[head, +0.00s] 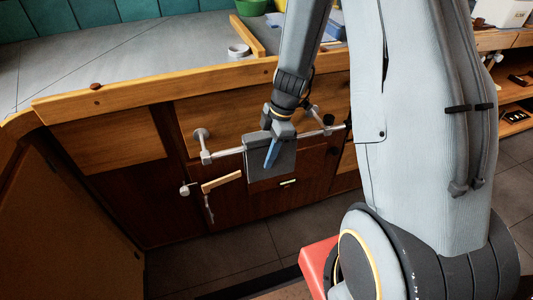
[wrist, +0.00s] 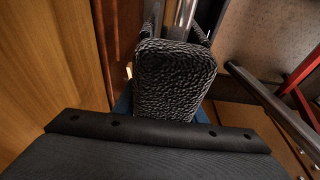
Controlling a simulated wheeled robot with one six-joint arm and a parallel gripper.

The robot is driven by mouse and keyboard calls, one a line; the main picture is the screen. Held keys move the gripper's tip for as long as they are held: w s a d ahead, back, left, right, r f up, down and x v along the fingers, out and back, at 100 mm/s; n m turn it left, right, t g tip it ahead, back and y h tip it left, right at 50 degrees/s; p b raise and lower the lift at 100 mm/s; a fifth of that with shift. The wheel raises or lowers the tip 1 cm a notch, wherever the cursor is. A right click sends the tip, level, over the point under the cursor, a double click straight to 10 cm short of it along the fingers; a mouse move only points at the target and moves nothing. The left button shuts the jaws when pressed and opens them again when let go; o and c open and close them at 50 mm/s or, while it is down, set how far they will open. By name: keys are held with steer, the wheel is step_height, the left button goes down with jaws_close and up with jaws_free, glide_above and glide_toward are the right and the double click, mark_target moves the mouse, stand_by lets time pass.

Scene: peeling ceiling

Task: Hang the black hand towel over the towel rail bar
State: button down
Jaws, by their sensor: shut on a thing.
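The black hand towel (head: 256,168) shows as a dark grey panel at the middle of the towel rail bar (head: 225,153) in the head view. The bar shows on both sides of it, and the towel hangs below bar height. Whether it rests on the bar I cannot tell. In the wrist view the towel (wrist: 175,80) is a ribbed black fold, with the metal bar (wrist: 181,20) running out beyond it. My gripper (head: 272,150) comes down from above, shut on the towel, with a blue finger in front. The towel's back side is hidden in the head view.
The rail is mounted below the wooden counter edge (head: 130,92), in front of wooden drawers. A smaller holder with a wooden bar (head: 221,181) sits lower left. A red object (head: 317,262) is low, near my base.

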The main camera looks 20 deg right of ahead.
steer(key=shift+f, duration=0.1)
steer(key=c, duration=1)
jaws_free()
steer(key=shift+c, duration=0.2)
steer(key=v, duration=0.7)
steer(key=shift+d+r, duration=0.2)
steer(key=shift+r, duration=0.15)
